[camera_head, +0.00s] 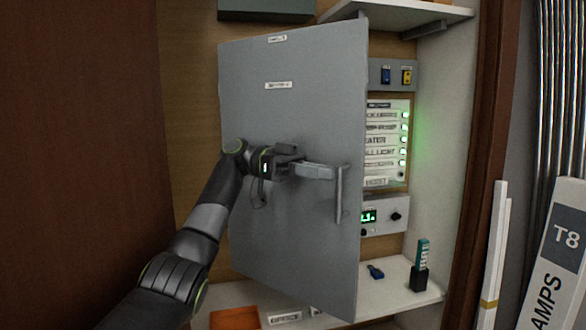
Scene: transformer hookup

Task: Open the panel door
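The grey panel door (290,230) stands partly open. Its right edge is swung out toward me, and its left edge is farther back. A vertical bar handle (339,205) is on the door near the right edge. My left gripper (332,173) reaches across the front of the door from the left. Its fingers meet the upper part of the handle and look shut on it; the far finger is mostly hidden. My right gripper is not in view.
Right of the door, a lit switch panel (384,150) and a small control box (393,215) show. An orange tray (236,319) is below the door. A wooden post (492,130) stands at right.

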